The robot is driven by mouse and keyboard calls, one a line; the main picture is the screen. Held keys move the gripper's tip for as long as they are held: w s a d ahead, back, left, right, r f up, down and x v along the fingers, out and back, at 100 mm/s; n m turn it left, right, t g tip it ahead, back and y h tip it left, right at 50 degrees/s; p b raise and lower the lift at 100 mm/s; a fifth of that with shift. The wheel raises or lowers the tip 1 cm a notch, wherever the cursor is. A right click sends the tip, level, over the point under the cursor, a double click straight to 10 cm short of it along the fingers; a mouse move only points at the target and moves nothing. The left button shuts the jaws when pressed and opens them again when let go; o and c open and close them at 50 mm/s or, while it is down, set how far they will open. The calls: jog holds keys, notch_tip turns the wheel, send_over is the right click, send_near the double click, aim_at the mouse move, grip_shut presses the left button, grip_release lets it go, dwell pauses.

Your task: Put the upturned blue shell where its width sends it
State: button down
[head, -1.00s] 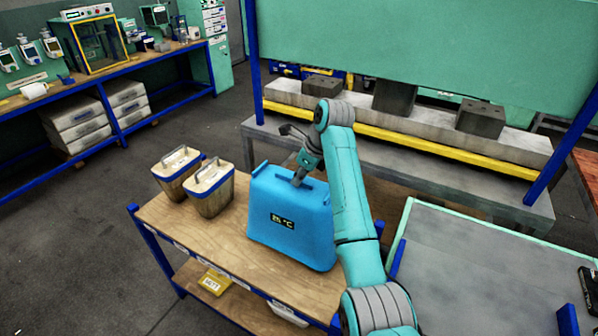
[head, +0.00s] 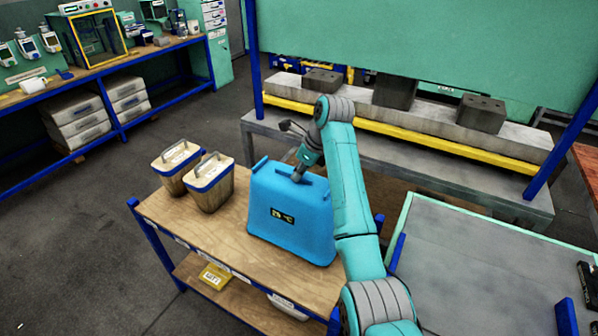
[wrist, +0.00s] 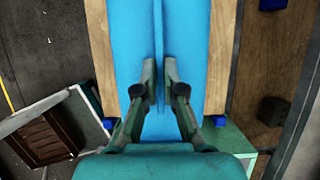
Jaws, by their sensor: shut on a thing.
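The upturned blue shell (head: 292,222) stands on the wooden top of a trolley (head: 237,268), its small dark display with a °C reading facing the head camera. My gripper (wrist: 160,80) is above the shell, its fingers pointing down at its top. In the wrist view the fingers are shut on a thin upright blue ridge (wrist: 159,35) of the shell, one finger on each side. In the head view the fingertips are mostly hidden at the shell's top. The shell appears to rest on the trolley.
Behind is a large press with a yellow bar (head: 400,145) and dark blocks. A grey-topped table (head: 480,265) stands at the right. A workbench with instruments (head: 100,70) lines the left.

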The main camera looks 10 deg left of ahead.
jog(key=shift+f, duration=0.2)
jog(key=c, duration=1.2)
grip_release()
jog(key=v, duration=0.7)
jog(key=shift+r, duration=0.2)
jog(key=shift+s, duration=0.2)
